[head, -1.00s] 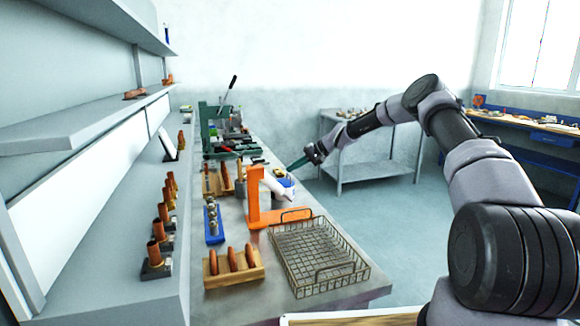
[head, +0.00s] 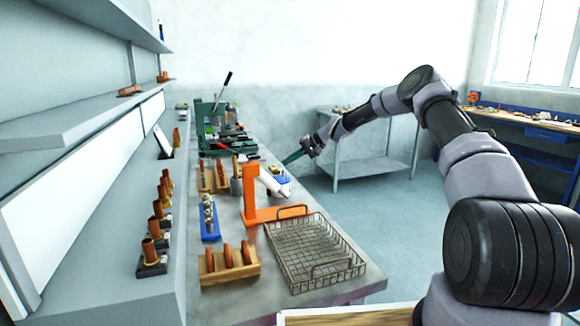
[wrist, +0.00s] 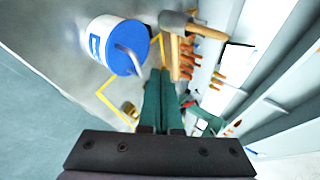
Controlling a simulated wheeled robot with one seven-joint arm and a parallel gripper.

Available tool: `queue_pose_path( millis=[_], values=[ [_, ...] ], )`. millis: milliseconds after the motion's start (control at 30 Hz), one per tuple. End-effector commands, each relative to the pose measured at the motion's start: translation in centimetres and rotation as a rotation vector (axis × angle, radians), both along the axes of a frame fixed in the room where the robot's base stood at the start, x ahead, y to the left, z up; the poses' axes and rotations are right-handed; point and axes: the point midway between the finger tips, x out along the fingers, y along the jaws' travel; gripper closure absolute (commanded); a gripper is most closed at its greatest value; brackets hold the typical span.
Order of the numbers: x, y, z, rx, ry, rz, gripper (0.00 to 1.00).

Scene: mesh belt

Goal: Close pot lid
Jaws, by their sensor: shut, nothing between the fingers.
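The pot (wrist: 101,40) is a white cylinder with a blue label, at the upper left of the wrist view. A round blue top, which looks like its lid (wrist: 130,40), shows at its end with a pale handle across it. I cannot tell whether the lid sits fully down. In the head view a blue and white item (head: 283,188), likely the pot, is partly hidden behind the orange stand. My gripper (head: 288,160) is above and just behind it. Its green fingers (wrist: 158,100) are together and empty, pointing beside the pot, apart from it.
An orange stand (head: 251,190) and a wire basket (head: 312,252) are on the bench in front. Wooden racks (head: 229,266) and a blue holder (head: 210,222) line the left side. Floor space is free right of the bench.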

Motion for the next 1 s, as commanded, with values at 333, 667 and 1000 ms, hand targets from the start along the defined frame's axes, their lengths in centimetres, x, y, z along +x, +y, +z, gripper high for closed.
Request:
queue_pose_path(
  millis=[333,667,1000],
  values=[
    [-1.3,-5.1,5.0,0.001,-0.002,-0.002,1.00],
    [-2.2,-7.8,7.0,-0.006,-0.003,0.005,1.00],
    [-9.9,-6.4,14.4,-0.256,-0.032,0.056,1.00]
  ],
)
